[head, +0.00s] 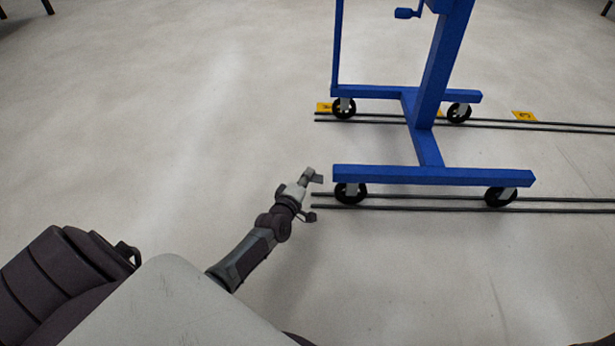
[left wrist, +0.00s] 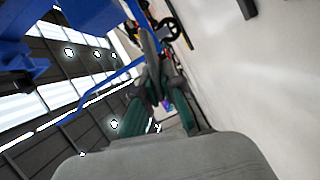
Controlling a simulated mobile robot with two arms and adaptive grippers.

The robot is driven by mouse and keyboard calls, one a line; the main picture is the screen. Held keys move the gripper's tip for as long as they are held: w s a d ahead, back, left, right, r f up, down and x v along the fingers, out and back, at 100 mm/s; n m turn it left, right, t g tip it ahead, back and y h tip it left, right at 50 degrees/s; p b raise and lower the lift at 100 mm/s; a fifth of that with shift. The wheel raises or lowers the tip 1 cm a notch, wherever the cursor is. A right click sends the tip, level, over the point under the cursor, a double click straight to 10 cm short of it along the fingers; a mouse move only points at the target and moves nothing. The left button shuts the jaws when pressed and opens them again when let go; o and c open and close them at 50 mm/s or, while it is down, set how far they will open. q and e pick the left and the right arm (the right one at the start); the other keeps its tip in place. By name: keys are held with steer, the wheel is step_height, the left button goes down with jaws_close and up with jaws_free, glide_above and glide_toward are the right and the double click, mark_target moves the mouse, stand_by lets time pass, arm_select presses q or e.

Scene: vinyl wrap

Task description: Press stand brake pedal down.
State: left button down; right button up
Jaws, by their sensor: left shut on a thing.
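The blue stand (head: 430,177) rests on black caster wheels. Its front left caster (head: 350,192) is just to the right of my left gripper (head: 314,196). The gripper is low, left of the front crossbar's end, with a small gap to the caster in the head view. In the left wrist view its fingers (left wrist: 153,48) are close together; what they hold cannot be made out. A caster (left wrist: 167,30) shows beyond the fingertips. The brake pedal cannot be made out at the casters in either view. My right gripper is out of view.
The front right caster (head: 501,196) and back casters (head: 458,112) stand by dark floor rails (head: 565,210). Yellow floor markers (head: 524,116) lie near the back rails. A crank handle (head: 407,13) sits on the upright. The floor to the left is clear.

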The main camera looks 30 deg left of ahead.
arm_select(q)
steer(key=shift+f+n+t+b, duration=0.5)
steer(key=shift+f+n+b, duration=0.6)
steer(key=shift+b, duration=0.9)
steer(key=shift+n, duration=0.7)
steer(key=shift+f+n+t, duration=0.25)
steer(key=shift+n+t, duration=0.25)
steer(key=shift+n, duration=0.3)
steer(key=shift+f, duration=0.1)
steer(key=c, duration=1.3)
jaws_free()
steer(key=shift+s, duration=0.1)
steer(key=s, duration=0.4)
steer(key=s+d, duration=0.1)
steer(key=s, duration=0.2)
steer(key=s+d+f, duration=0.1)
steer(key=s, duration=0.3)
steer(key=shift+s+d+f, duration=0.1)
steer(key=shift+s, duration=0.25)
